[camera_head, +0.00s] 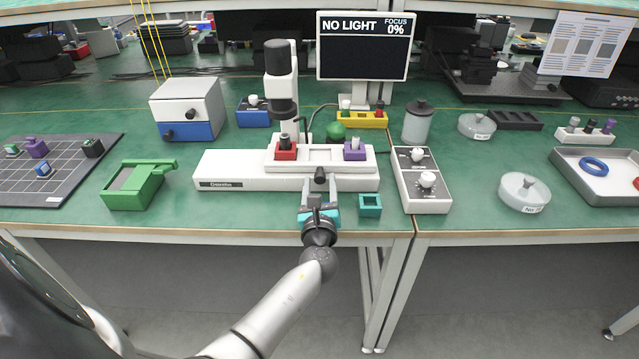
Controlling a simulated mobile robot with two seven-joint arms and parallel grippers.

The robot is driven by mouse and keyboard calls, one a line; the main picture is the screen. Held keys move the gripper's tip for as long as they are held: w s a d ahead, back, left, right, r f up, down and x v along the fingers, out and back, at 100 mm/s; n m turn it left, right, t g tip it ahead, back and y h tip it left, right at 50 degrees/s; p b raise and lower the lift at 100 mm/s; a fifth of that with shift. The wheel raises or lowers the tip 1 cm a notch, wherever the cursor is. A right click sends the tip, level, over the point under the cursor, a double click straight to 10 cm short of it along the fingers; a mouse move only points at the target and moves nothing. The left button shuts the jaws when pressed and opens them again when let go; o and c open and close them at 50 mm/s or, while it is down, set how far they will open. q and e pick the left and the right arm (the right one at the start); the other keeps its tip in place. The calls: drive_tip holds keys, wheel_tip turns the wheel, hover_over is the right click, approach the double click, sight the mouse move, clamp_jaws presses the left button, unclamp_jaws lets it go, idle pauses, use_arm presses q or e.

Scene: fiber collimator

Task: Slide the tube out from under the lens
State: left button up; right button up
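A white bench device (245,171) stands on the green table. Its black-and-white lens column (281,75) rises at the back. A red holder (286,152) with a dark tube (284,139) sits directly below the lens, on a white carriage (320,155). A purple holder (355,153) with a pale tube sits at the carriage's right. A dark knob (320,175) sticks out at the carriage's front. My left gripper (320,193) is at the device's front edge, its fingers apart on either side below the knob. I cannot tell whether they touch it. My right gripper is out of view.
A monitor (364,47) reads "NO LIGHT, FOCUS 0%". A small teal block (370,206) lies close right of my gripper. A control box (422,180) with knobs stands right of the device, and a green fixture (138,186) stands left.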

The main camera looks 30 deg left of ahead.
use_arm(q)
clamp_jaws()
drive_tip(key=shift+a, duration=0.1)
idle(1.1)
